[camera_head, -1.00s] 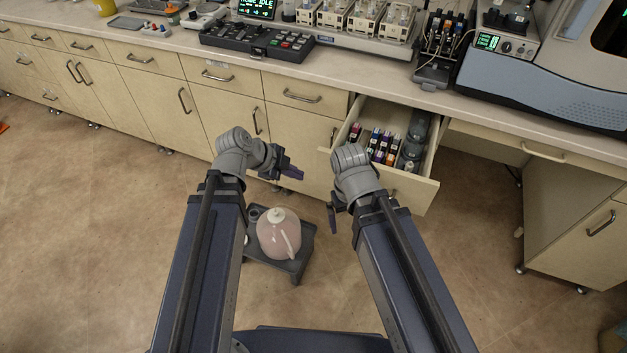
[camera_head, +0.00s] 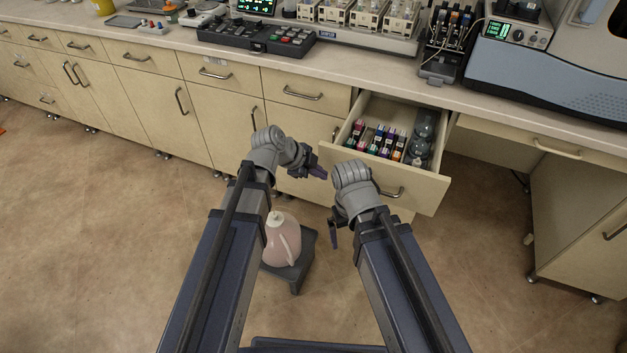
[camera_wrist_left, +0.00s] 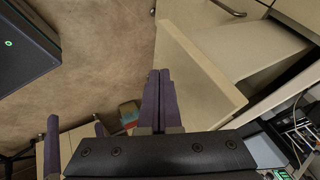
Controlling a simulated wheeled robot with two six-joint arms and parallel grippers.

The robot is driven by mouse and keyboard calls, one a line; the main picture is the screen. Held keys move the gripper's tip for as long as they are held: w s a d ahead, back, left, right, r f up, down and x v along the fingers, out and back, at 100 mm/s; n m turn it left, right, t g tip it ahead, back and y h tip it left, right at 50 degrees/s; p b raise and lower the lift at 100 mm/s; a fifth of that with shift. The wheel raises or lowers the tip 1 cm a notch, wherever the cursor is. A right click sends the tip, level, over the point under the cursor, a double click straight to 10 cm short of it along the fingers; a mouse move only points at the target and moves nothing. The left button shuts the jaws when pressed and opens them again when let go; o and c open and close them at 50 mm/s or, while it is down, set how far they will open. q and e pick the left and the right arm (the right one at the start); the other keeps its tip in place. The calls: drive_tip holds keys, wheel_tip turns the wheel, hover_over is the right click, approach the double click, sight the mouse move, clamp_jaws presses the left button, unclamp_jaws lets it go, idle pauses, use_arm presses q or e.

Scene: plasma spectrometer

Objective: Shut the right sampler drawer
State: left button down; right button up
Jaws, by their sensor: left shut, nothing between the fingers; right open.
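The right sampler drawer stands pulled out from the cabinet, its beige front panel (camera_head: 428,192) facing me with a metal handle (camera_head: 391,193). Rows of small coloured-label bottles (camera_head: 376,141) and larger grey containers (camera_head: 421,139) lie inside. My left gripper (camera_head: 320,172) is shut and empty, left of the drawer's left front corner and apparently apart from it. In the left wrist view its purple fingers (camera_wrist_left: 158,98) are together, close beside a beige panel (camera_wrist_left: 200,75) that looks like the drawer front. My right gripper (camera_head: 334,235) is open, lower, in front of the cabinet.
The counter (camera_head: 380,75) above carries instruments, including a control panel (camera_head: 256,36) and a tube rack (camera_head: 447,45). A small dark stool (camera_head: 292,274) bearing a pinkish vessel (camera_head: 281,240) stands on the floor beside my left arm.

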sight(353, 112)
use_arm(q)
drive_tip(key=shift+w+d, duration=0.25)
drive_tip(key=shift+w, duration=0.45)
drive_tip(key=w+d, duration=0.2)
drive_tip(key=w, duration=0.6)
drive_tip(key=w+d, duration=0.3)
drive_tip(key=w, duration=0.6)
drive_tip(key=w+d, duration=0.3)
drive_tip(key=w, duration=0.6)
drive_tip(key=shift+w+d, duration=0.2)
drive_tip(key=shift+d, duration=0.05)
